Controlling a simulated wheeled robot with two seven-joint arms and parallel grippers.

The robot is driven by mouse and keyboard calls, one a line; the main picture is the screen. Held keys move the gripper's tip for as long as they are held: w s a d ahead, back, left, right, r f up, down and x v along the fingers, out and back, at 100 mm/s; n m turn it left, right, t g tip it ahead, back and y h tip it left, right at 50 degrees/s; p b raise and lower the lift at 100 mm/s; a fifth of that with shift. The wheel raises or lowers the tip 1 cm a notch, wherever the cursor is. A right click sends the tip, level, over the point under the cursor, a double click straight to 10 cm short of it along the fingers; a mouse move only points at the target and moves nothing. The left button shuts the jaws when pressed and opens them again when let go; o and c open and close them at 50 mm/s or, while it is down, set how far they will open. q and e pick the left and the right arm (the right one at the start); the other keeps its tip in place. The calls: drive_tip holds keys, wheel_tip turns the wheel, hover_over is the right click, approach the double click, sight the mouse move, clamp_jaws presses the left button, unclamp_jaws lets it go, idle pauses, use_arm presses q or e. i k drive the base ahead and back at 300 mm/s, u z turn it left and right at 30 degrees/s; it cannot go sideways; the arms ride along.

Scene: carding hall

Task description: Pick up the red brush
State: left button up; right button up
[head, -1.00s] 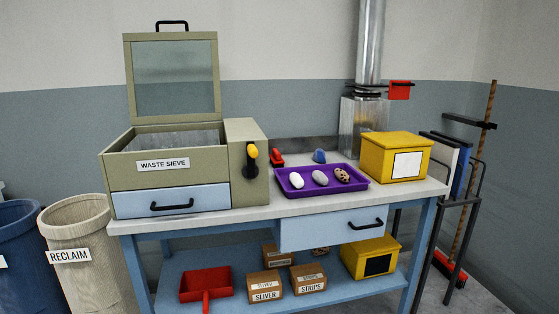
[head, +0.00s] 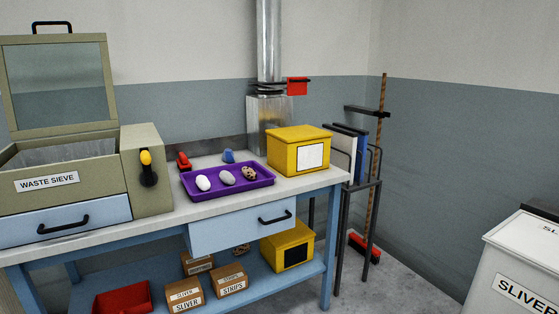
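A small red object with a dark underside (head: 183,161), which looks like a hand brush, sits on the workbench top (head: 225,204). It is between the waste sieve and the back left corner of the purple tray. A long-handled broom with a red head (head: 365,249) also shows, standing on the floor to the right of the bench, its brown handle upright and partly behind a dark rack. Neither of my grippers is in view.
The waste sieve (head: 148,192) stands left with its lid raised. The purple tray (head: 259,182) holds several tufts. A white bin (head: 510,255) stands right.

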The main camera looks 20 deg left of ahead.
sight(183, 164)
drive_tip(key=z, duration=0.3)
drive_tip(key=i, duration=2.25)
drive_tip(key=u, duration=2.85)
